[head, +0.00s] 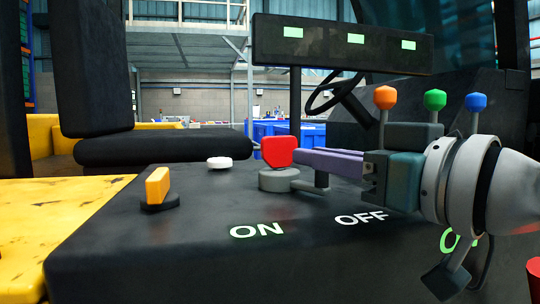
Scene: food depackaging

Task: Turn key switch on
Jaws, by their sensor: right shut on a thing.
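The key switch has a red key handle (279,151) standing upright on a round grey base (278,181), on the dark console near its middle. My right gripper (297,168) reaches in from the right with its fingers at the key switch. It is shut on the switch; the exact contact is partly hidden. White "ON" (257,230) and "OFF" (361,218) labels are printed on the console in front of the switch. My left gripper is not in view.
A yellow switch (158,186) and a white button (220,162) sit on the console to the left. Levers with orange (385,97), green (435,99) and blue (476,102) knobs stand behind my right gripper. A steering wheel (337,94), display panel (340,45) and black seat (160,147) are farther back.

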